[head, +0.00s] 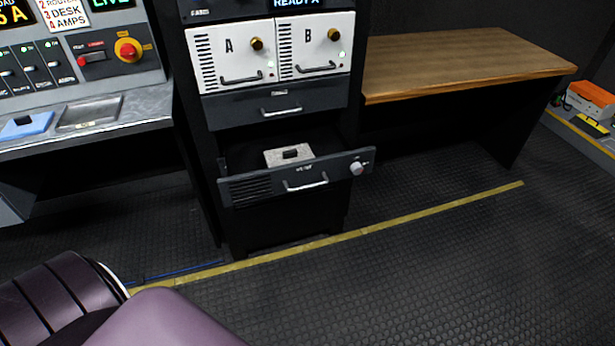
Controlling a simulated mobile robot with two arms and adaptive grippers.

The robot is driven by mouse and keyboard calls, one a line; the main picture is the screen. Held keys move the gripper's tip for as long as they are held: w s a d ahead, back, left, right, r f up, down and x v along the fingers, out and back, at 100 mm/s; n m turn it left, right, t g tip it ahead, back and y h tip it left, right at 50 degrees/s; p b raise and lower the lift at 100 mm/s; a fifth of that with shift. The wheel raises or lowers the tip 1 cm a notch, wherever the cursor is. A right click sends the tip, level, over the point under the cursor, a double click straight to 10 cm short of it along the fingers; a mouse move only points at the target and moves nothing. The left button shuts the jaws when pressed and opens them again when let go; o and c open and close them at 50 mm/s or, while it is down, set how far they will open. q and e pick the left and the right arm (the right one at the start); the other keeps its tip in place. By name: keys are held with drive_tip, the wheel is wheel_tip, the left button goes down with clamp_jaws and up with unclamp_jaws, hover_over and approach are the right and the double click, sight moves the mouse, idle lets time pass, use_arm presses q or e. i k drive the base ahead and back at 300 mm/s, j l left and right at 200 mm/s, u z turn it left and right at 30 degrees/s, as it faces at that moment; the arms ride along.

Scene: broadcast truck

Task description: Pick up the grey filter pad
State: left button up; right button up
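The grey filter pad (289,156) lies in a pulled-out drawer (262,187) low in the black rack. The pad is a light grey speckled block with a small dark grip on its top. The drawer's front panel has a vent grille at left, a metal handle in the middle and a round knob at right. Neither of my grippers shows in the head view. Nothing is touching the pad, as far as I can see.
Above the drawer are a closed dark drawer (268,103) and white units A (235,55) and B (315,45). A control console (80,60) stands left, a wooden-topped desk (460,62) right. The floor (400,270) in front, crossed by a yellow line, is clear.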

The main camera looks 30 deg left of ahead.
sight(279, 156)
drive_tip(key=i+j+z, duration=0.1)
drive_tip(key=j, duration=0.35)
drive_tip(key=i+j+z, duration=0.1)
drive_tip(key=j, duration=0.3)
drive_tip(key=i+j+z, duration=0.1)
drive_tip(key=j, duration=0.35)
